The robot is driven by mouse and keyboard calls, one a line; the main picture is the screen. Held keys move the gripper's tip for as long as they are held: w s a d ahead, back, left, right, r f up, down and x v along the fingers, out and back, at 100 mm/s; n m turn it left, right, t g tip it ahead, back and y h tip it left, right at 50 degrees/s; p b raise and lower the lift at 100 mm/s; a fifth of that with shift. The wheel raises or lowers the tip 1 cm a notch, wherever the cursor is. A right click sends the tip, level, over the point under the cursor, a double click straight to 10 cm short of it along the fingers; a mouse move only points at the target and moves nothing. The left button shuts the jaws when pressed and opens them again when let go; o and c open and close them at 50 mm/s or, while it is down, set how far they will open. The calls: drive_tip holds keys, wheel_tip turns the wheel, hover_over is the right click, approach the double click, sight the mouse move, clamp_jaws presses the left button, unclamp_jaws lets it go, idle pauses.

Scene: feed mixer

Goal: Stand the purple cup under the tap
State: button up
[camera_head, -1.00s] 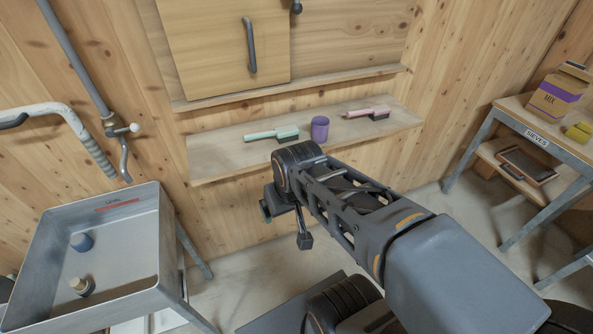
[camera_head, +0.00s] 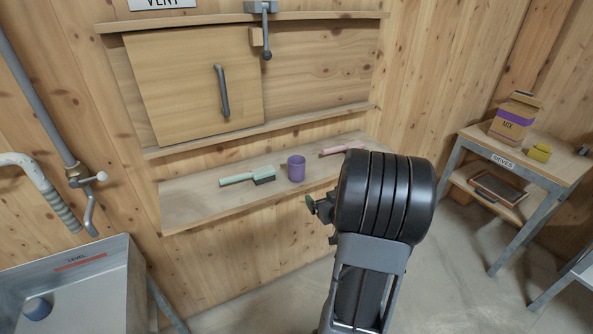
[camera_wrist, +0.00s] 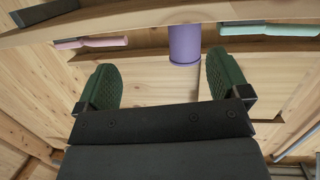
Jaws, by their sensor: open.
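The purple cup (camera_head: 296,169) stands upright on the wooden wall shelf, between two brushes. In the wrist view the purple cup (camera_wrist: 185,45) lies beyond the gap between my fingers and apart from them. My gripper (camera_wrist: 165,85) is open and empty, its green pads spread wide. In the head view my gripper (camera_head: 312,203) is mostly hidden behind my arm, a little in front of the shelf. The tap (camera_head: 90,208) is a grey pipe with a lever and a downward spout at the left, above the metal basin (camera_head: 105,280).
A mint brush (camera_head: 245,177) lies left of the cup and a pink brush (camera_head: 338,150) right of it on the shelf (camera_head: 190,205). A hatch door (camera_head: 190,90) is above. A side table (camera_head: 470,135) with a box (camera_head: 513,120) stands at the right.

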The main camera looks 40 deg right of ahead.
sight(301, 169)
drive_tip(key=w+r+t, duration=0.1)
drive_tip(key=w, duration=0.2)
drive_tip(key=w+r+t+y, duration=0.1)
drive_tip(key=w, duration=0.1)
drive_tip(key=w+a+r+n+p, duration=0.1)
drive_tip(key=w+r, duration=0.1)
drive_tip(key=w, duration=0.1)
drive_tip(key=shift+w+t+y, duration=0.35)
drive_tip(key=shift+t+y, duration=0.05)
drive_tip(key=shift+w+d+f+p, duration=0.15)
drive_tip(key=shift+w+p, duration=0.1)
drive_tip(key=shift+w, duration=0.75)
drive_tip(key=shift+w+d+r+p, duration=0.1)
drive_tip(key=shift+w+p, duration=0.1)
drive_tip(key=shift+w, duration=0.75)
drive_tip(key=shift+w+d+f+p, duration=0.15)
drive_tip(key=shift+w+p, duration=0.1)
drive_tip(key=shift+w, duration=0.75)
drive_tip(key=shift+r, duration=0.1)
drive_tip(key=c, duration=1.1)
drive_tip(key=shift+o, duration=0.2)
drive_tip(key=shift+r, duration=0.1)
